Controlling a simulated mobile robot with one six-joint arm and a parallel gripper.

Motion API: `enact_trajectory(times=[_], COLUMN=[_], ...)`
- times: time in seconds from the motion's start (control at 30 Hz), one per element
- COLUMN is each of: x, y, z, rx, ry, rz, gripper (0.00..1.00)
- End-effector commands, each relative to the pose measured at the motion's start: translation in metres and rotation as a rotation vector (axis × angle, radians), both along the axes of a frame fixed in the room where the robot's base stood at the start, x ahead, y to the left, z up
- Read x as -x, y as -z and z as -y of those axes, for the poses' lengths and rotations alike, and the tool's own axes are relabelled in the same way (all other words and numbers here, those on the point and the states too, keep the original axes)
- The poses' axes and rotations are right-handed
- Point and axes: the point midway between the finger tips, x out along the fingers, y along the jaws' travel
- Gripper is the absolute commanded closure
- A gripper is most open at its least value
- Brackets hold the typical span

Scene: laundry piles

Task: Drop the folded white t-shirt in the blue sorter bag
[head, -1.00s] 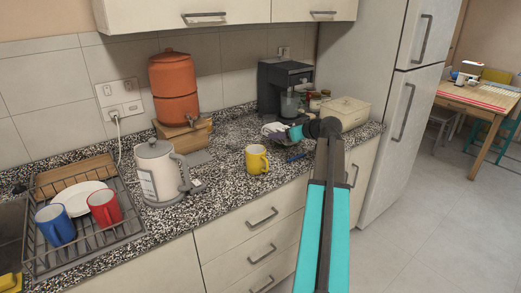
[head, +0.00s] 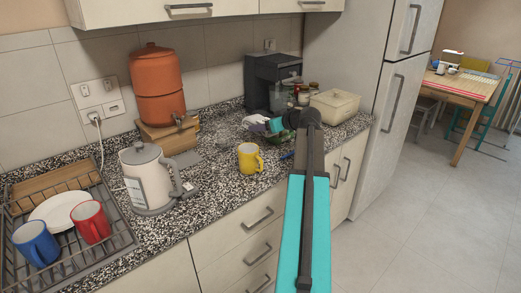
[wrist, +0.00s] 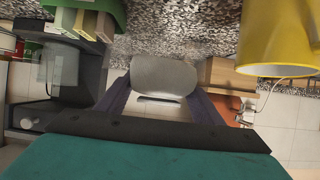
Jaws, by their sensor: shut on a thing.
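My gripper (head: 262,124) is held out over the counter, in front of the black coffee machine. It is shut on a small pale bundle that I take for the folded white t-shirt (head: 256,119). In the wrist view the bundle (wrist: 163,75) is a rounded grey-white shape between the two dark fingers. It is held above the counter; its folds are too small to tell. The blue sorter bag is in neither view.
On the counter (head: 213,205) stand a yellow mug (head: 248,158), kettle (head: 148,180), orange dispenser (head: 155,85), coffee machine (head: 268,78), cream box (head: 335,106) and dish rack (head: 122,252). The fridge (head: 385,120) is right of it. Open floor (head: 420,220) leads to a wooden table (head: 462,86).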

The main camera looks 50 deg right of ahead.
Motion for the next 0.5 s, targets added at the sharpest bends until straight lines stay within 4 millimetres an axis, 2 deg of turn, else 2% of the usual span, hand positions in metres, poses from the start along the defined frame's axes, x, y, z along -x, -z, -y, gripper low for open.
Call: enact_trajectory(times=[0.5], x=[0.0], y=[0.055], z=[-0.001], rx=[0.0], ry=[0.0], rz=[0.0], gripper=[0.65])
